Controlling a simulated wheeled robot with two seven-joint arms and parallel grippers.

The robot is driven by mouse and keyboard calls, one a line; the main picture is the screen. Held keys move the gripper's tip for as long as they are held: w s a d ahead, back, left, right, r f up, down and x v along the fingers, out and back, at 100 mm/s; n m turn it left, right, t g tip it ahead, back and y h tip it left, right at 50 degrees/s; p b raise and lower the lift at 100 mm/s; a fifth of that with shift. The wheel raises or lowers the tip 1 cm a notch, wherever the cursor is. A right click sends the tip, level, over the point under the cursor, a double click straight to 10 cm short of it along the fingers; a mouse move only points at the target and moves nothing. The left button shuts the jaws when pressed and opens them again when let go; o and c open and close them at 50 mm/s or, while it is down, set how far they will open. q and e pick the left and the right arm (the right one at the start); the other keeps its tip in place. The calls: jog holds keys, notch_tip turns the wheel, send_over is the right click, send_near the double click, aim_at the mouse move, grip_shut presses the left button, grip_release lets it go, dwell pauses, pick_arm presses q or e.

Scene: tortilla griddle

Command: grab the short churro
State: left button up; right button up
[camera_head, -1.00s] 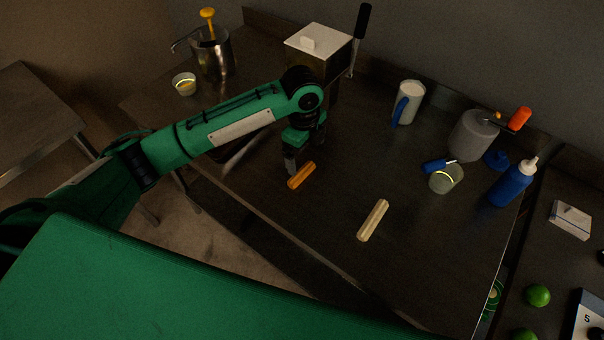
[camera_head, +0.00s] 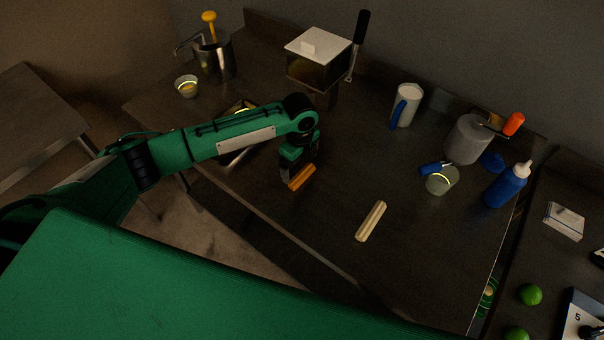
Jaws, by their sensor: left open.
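The short churro (camera_head: 302,178) is a golden-orange stick lying on the dark metal table near its front left edge. My left gripper (camera_head: 294,173) is pointed down right at it, with its fingers at the churro's upper left side. It is open, and the fingers partly hide the churro. I cannot tell whether they touch it. A longer, paler churro (camera_head: 371,221) lies apart to the right. My right gripper is not in view.
A white-lidded box machine (camera_head: 318,47) stands behind my left arm. A mug (camera_head: 405,105), a grey pot (camera_head: 467,139), a glass cup (camera_head: 442,181) and a blue bottle (camera_head: 509,186) stand right. The table between them and the churros is clear.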

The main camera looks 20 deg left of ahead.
aim_at(299, 173)
pick_arm(q)
notch_tip(299, 173, down, 3)
jog(key=shift+s+a+f+p, duration=0.1)
jog(key=shift+a+f+p, duration=0.05)
jog(key=shift+p, duration=0.65)
jog(key=shift+f, duration=0.45)
jog(key=c, duration=0.7)
jog(key=shift+r, duration=0.1)
